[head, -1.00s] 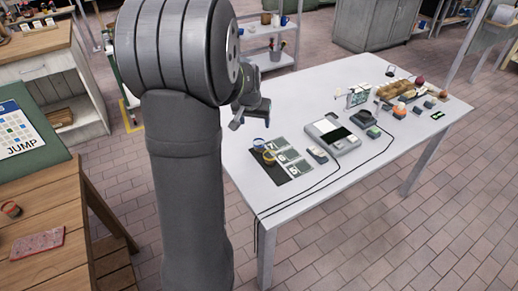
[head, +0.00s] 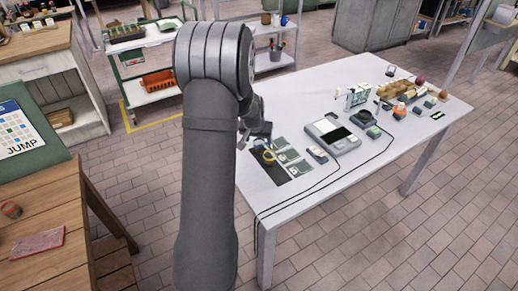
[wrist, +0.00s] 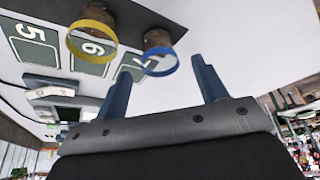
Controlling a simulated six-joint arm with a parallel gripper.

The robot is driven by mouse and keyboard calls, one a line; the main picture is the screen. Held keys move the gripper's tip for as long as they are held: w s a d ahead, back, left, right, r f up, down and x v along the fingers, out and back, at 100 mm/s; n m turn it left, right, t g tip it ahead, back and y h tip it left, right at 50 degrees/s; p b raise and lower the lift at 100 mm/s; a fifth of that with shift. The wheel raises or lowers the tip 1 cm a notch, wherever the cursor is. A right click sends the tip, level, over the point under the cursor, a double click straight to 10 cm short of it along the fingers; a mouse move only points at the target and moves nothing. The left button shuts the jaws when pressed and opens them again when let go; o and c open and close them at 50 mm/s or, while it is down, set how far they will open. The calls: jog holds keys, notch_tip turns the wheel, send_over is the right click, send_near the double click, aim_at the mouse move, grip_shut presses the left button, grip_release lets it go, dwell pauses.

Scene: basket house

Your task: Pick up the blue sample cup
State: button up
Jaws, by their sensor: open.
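The blue sample cup (wrist: 158,62) has a blue rim and a brownish inside or body. It shows in the wrist view just beyond my fingertips, between them in the picture. In the head view the blue cup (head: 259,142) is small and stands at the far left of the dark mat, just below my gripper (head: 258,130). My gripper (wrist: 161,66) is open and empty in the wrist view, its two blue-grey fingers apart. A yellow-rimmed cup (wrist: 92,38) stands beside the blue one; the yellow cup (head: 268,156) also shows in the head view.
The dark mat (head: 262,173) carries numbered squares. A grey device (head: 331,133) with a cable, small boxes and a tray of items stand further right on the white table (head: 327,187). The table's front left is mostly clear.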

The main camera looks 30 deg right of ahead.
aim_at(259, 144)
jog(key=shift+x, duration=2.25)
jog(key=shift+s+a, duration=0.1)
jog(key=c, duration=1.1)
